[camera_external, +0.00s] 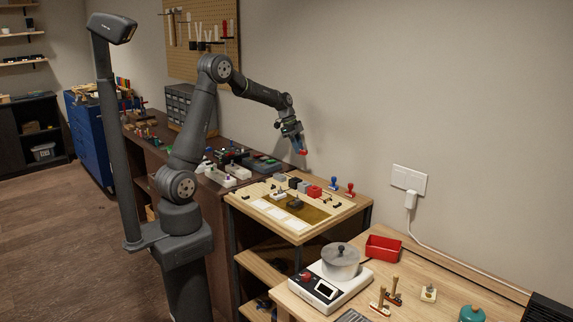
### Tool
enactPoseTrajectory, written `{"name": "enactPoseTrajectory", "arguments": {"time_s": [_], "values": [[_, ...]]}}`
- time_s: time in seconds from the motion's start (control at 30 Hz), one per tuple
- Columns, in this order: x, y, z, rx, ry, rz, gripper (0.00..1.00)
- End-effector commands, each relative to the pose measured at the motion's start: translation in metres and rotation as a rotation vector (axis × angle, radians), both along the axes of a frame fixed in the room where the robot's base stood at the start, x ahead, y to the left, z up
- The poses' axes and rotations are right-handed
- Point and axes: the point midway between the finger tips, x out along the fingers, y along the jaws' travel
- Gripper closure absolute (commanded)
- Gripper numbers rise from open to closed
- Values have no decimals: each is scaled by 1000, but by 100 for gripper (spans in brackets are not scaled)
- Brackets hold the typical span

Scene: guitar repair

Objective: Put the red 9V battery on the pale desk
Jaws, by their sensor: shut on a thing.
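My gripper (299,146) is raised in the air above the back of the middle table and points down. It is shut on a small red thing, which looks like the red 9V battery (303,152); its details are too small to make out. The pale desk (450,272) appears to be the light wooden one at the lower right. The held thing is apart from every surface, up and to the left of that desk.
The middle wooden table (345,203) holds red, grey and black blocks. On the pale desk stand a pot (340,262) on a hot plate, a red tray (383,248), wooden-handled tools and a teal container (472,314). Bare wood shows between them.

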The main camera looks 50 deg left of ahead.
Motion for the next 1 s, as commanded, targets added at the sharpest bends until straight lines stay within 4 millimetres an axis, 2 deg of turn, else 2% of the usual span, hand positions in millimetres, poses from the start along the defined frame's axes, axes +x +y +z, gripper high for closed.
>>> {"name": "enactPoseTrajectory", "arguments": {"time_s": [0.03, 0.1, 0.37, 0.57, 0.77, 1.0], "values": [[7, -26, 2, 0, -1, 16, 100], [14, -57, 4, 0, -1, 55, 100], [29, -173, 8, 0, 0, 170, 100], [31, -261, 1, 0, 0, 207, 100], [21, -360, -16, 0, 1, 205, 100], [-13, -484, -45, 1, 1, 172, 100]]}}
